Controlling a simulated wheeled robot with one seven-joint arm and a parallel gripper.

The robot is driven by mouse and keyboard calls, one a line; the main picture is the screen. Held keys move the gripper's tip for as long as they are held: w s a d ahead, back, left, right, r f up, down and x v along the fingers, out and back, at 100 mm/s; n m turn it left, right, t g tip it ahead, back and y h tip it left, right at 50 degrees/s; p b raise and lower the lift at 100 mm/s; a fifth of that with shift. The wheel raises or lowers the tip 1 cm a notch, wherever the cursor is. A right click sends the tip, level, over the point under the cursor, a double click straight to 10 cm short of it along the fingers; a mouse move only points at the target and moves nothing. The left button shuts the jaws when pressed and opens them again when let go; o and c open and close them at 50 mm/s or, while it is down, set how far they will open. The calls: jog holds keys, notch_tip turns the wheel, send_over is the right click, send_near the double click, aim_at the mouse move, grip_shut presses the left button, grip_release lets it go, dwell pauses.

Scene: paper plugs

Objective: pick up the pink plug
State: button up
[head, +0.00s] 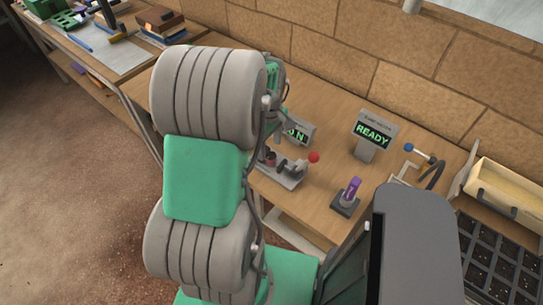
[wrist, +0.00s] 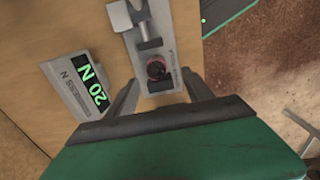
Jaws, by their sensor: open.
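A grey test fixture (head: 283,178) with a red-knobbed lever stands on the wooden bench. A small dark pinkish plug (head: 270,157) sits at its left end. In the wrist view the plug (wrist: 158,69) is seen from above as a dark round top with a reddish side, on the grey fixture plate (wrist: 148,47). My gripper (wrist: 161,92) is open, its two fingers on either side of the plug's end of the plate, apart from the plug. In the head view my arm hides most of the gripper.
A small display (wrist: 80,88) reading 20 N stands close beside the fixture. A READY display (head: 373,135), a purple plug (head: 352,189) in a dark base and a blue-knobbed device (head: 410,149) are to the right. A black compartment tray (head: 495,262) is at far right.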

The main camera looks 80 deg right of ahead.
aim_at(270, 155)
jog(key=f, duration=0.2)
jog(key=f+p, duration=0.1)
jog(key=f, duration=0.3)
jog(key=shift+d, duration=0.35)
jog(key=shift+c, duration=0.6)
grip_shut()
